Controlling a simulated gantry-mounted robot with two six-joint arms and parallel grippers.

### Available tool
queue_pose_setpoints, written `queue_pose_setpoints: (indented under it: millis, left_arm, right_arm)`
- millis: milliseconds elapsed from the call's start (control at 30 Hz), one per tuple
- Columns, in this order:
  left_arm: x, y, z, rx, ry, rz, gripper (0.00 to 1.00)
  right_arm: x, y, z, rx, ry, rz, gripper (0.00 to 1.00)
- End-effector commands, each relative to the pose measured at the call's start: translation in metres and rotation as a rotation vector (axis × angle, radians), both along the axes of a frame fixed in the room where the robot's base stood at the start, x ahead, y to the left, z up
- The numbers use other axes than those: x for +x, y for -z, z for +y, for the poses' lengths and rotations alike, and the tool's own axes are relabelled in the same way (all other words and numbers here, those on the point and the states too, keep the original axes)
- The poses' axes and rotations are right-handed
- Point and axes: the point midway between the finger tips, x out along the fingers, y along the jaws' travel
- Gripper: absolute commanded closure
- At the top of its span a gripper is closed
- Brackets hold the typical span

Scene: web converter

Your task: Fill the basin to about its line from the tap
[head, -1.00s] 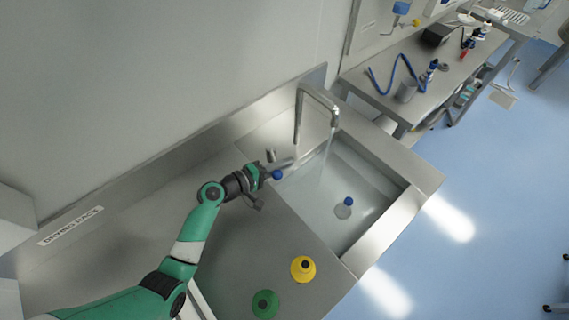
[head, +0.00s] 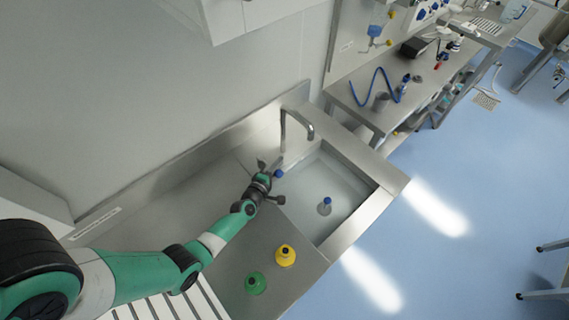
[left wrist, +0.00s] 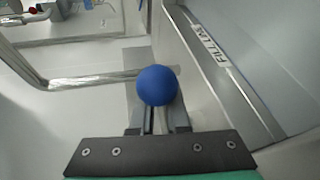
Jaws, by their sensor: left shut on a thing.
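The basin (head: 345,225) is a steel sink set in the bench, with water (head: 340,190) inside. The tap (head: 297,120) arches over it, and no stream shows from its spout. My left gripper (head: 272,172) is beside the tap's base, shut on the tap's blue knob (head: 278,173). In the left wrist view the blue knob (left wrist: 157,86) sits between my fingers, in front of the tap pipe (left wrist: 90,78). A label (left wrist: 209,45), partly readable as "FILL LI…", marks the fill line on the basin wall. The exact water height against it is unclear. My right gripper is out of view.
A blue-topped piece (head: 326,201) stands in the basin. A yellow bottle (head: 285,256) and a green bottle (head: 255,283) stand on the bench in front, near my left arm. A side bench (head: 365,112) with a blue hose (head: 370,88) is at the back right.

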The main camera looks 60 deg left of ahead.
Motion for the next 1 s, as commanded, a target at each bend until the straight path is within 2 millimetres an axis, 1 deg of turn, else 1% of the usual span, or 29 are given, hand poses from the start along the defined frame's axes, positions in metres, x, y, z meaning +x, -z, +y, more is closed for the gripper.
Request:
queue_pose_setpoints:
  millis: [133, 167, 200, 300, 567, 667, 767, 900, 1000]
  left_arm:
    - [0.001, 0.001, -0.001, -0.002, 0.003, 0.001, 1.0]
    - [0.001, 0.001, -0.001, -0.002, 0.003, 0.001, 0.81]
    - [0.001, 0.001, -0.001, -0.002, 0.003, 0.001, 0.74]
    - [0.001, 0.001, -0.001, -0.002, 0.003, 0.001, 0.57]
    - [0.0, 0.0, -0.001, -0.001, 0.003, 0.0, 0.57]
    - [-0.004, -0.002, -0.003, -0.002, 0.003, 0.001, 0.57]
    - [-0.015, -0.007, -0.011, -0.002, 0.004, 0.002, 0.57]
    - [-0.042, -0.016, -0.029, -0.003, 0.004, 0.003, 0.57]
    - [-0.062, -0.021, -0.042, -0.003, 0.004, 0.004, 0.57]
  right_arm:
    - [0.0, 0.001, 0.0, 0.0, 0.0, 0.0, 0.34]
    - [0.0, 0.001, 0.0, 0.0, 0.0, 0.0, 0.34]
    - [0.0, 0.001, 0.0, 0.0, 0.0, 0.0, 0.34]
    - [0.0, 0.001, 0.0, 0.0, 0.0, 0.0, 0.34]
    - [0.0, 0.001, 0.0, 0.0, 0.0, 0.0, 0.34]
    - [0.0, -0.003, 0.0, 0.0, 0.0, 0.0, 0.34]
    - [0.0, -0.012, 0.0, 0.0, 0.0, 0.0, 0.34]
    - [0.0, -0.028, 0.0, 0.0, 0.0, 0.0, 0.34]
    - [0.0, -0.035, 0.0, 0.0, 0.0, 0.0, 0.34]
